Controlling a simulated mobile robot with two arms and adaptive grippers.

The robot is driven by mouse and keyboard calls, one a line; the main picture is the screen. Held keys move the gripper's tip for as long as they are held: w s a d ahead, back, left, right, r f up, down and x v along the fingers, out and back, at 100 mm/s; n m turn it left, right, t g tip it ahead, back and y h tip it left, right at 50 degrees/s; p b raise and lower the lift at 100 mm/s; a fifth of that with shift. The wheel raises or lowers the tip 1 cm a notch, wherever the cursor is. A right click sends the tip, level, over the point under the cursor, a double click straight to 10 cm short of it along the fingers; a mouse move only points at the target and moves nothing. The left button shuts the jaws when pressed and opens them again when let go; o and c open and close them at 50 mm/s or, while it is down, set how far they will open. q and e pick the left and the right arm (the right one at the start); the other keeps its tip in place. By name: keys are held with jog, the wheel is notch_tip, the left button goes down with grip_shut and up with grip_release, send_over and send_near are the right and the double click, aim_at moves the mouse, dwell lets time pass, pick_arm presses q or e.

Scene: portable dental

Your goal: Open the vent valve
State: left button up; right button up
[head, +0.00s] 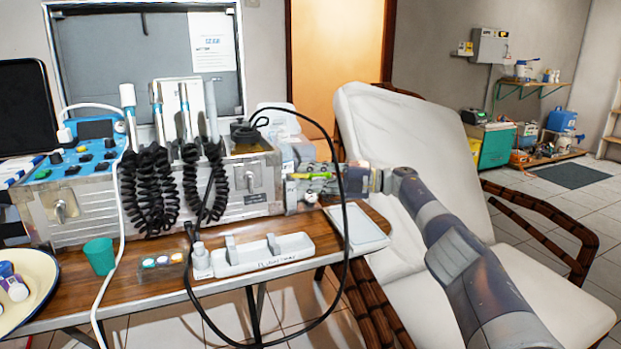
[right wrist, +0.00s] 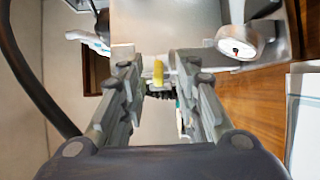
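A small yellow lever (right wrist: 158,72), which looks like the vent valve's handle, sits on a grey metal fitting at the side of the metal case (head: 262,184). My right gripper (head: 298,188) is at the case's right end, its arm coming in from the right. In the right wrist view its two fingers (right wrist: 159,88) are apart, and the lever shows between and just beyond their tips. I cannot tell whether either finger touches it. In the head view the gripper hides the fitting. My left gripper is out of view.
A round white gauge (right wrist: 237,47) is close to the right finger. A black cable (head: 345,225) loops in front of the gripper. A white tray (head: 265,255) and a green cup (head: 99,256) stand on the wooden table (head: 150,290). A white reclining chair (head: 385,140) is at the right.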

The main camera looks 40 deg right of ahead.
jog(key=v, duration=1.2)
jog(key=shift+o, duration=0.2)
